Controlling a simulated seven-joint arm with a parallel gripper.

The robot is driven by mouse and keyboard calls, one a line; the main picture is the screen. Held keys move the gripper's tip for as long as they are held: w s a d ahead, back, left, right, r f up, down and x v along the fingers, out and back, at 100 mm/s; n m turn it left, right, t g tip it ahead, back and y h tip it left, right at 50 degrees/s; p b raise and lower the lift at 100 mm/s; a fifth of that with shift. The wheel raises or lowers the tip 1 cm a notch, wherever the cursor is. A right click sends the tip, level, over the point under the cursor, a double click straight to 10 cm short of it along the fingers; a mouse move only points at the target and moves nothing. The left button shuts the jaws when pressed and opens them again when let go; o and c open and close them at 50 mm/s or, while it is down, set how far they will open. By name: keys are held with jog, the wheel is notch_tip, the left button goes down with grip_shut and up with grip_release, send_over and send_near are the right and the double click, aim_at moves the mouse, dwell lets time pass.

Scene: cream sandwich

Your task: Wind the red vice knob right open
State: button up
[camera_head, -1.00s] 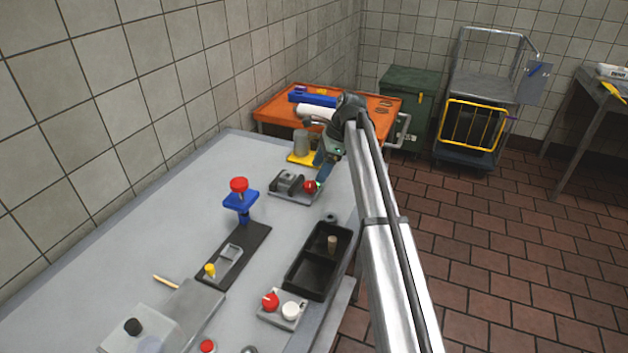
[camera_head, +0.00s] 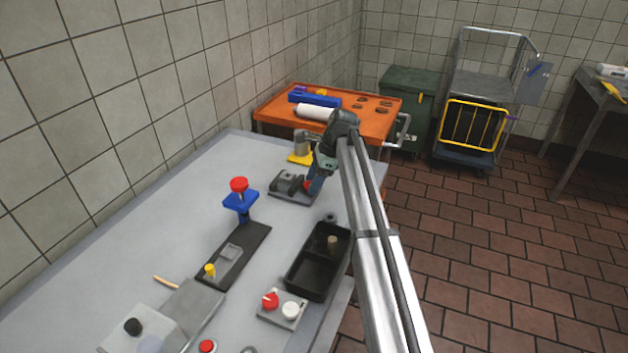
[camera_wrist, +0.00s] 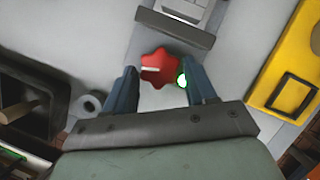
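The red vice knob (camera_wrist: 158,68) is a lobed star shape with a white mark. It sits at the near end of the grey vice (camera_head: 289,184), whose jaw also shows at the top of the wrist view (camera_wrist: 190,10). My gripper (camera_wrist: 161,92) is open, one blue finger to each side of the knob and a little short of it in the picture. A bright green spot shows by the right finger. In the head view my gripper (camera_head: 315,184) covers part of the knob; whether the fingers touch it cannot be told.
A yellow-based fixture with a grey cylinder (camera_head: 302,144) stands behind the vice. A black divided tray (camera_head: 305,283) lies nearer, with a small ring (camera_wrist: 89,104) beside it. A blue stand with a red knob (camera_head: 240,200) is to the left. An orange cart (camera_head: 350,112) stands beyond.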

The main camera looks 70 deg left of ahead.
jog(key=c, duration=0.7)
jog(key=n, duration=0.1)
jog(key=n+h, duration=0.1)
jog(key=shift+a+n, duration=0.25)
jog(key=shift+n, duration=0.15)
jog(key=n+h, duration=0.1)
jog(key=n, duration=0.2)
jog(key=shift+a+n+h, duration=0.15)
jog(key=shift+n+h, duration=0.15)
jog(key=n, duration=0.2)
jog(key=n+t+h, duration=0.1)
jog(key=n, duration=0.1)
jog(key=shift+s+a+n, duration=0.1)
jog(key=shift+a+n, duration=0.05)
jog(key=shift+n, duration=0.15)
jog(key=shift+n+h, duration=0.4)
jog(key=shift+n, duration=0.3)
